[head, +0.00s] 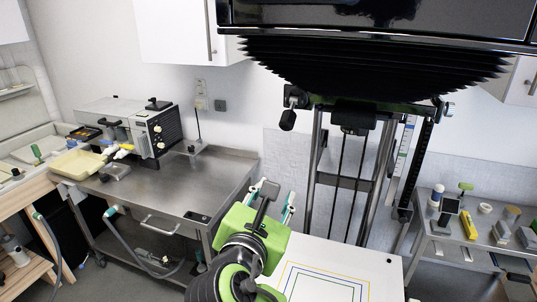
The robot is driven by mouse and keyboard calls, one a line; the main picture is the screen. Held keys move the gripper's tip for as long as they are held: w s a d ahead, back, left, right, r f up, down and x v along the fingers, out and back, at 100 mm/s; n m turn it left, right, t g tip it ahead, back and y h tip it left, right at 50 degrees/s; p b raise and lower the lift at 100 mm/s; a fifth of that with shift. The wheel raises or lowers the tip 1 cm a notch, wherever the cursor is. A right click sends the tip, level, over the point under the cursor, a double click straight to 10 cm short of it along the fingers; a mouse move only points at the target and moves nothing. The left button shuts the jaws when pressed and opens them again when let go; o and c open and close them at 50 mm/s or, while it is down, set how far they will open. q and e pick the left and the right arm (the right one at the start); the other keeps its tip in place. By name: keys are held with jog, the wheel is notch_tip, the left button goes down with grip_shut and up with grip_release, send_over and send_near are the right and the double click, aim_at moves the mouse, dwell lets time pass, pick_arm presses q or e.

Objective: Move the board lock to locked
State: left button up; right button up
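The white enlarger baseboard (385,283), marked with nested coloured rectangles, lies at the bottom centre of the head view. A small dark spot (389,261) shows near its right back corner; I cannot tell what it is. I cannot clearly make out the board lock. My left gripper (273,198), with a green body, is above the board's left back edge. Its two pale, teal-marked fingers stand apart, and I see nothing held between them. The gripper and its arm hide part of the board's left side. My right gripper is out of view.
The enlarger's dark head and bellows (375,70) overhang the board. Its column rails (312,175) rise behind it. A steel bench (180,178) with a device (130,125) stands left. A side table (470,232) with small items stands right.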

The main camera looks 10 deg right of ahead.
aim_at(285, 128)
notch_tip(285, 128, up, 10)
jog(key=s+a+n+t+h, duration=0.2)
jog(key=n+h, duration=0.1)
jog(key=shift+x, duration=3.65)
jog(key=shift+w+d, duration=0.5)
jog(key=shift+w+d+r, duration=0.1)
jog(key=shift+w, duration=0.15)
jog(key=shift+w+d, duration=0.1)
